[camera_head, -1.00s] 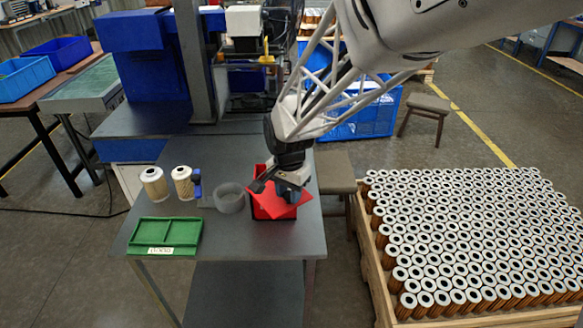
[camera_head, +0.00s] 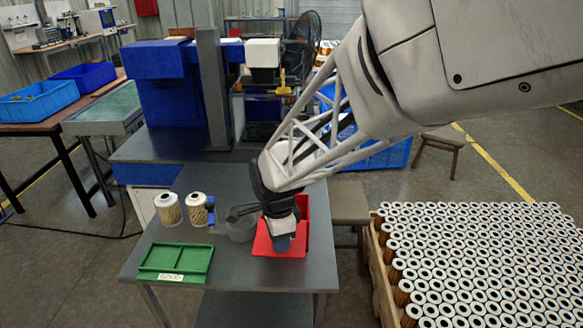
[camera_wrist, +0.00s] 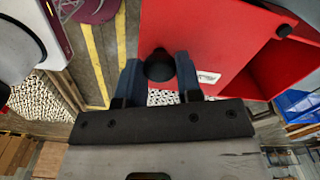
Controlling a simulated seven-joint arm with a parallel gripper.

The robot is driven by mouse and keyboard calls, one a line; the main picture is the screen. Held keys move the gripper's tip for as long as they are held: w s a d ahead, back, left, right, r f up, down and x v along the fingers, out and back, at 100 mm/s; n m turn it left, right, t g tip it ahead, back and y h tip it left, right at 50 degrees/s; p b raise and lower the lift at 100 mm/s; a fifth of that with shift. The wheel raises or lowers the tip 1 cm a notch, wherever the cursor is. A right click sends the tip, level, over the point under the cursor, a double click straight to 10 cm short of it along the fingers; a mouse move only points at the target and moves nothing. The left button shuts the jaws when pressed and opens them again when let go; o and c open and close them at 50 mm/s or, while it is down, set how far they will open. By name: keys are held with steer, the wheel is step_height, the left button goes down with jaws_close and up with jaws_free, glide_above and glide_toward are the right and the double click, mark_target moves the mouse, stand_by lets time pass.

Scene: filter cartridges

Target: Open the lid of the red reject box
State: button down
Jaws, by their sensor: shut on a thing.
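The red reject box (camera_head: 304,212) stands at the right front of the grey table, partly hidden behind my gripper. Its red lid (camera_head: 263,246) shows at the front, under and around my gripper (camera_head: 283,243). In the wrist view my two blue fingers (camera_wrist: 159,72) are shut on the round black knob (camera_wrist: 160,66) of the lid (camera_wrist: 200,30). The lid stands at an angle to the box, and part of the box's open red interior (camera_wrist: 283,68) shows beside it. A small white label (camera_wrist: 208,77) is near the knob.
A grey ring-shaped container (camera_head: 240,230) stands close left of the box. Two filter cartridges (camera_head: 168,211) and a green tray (camera_head: 176,260) are farther left. A wooden crate of cartridges (camera_head: 378,280) and a stool (camera_head: 347,200) stand to the right.

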stand_by(0.3)
steer(key=c, duration=0.8)
jaws_free()
steer(key=shift+r, duration=3.9)
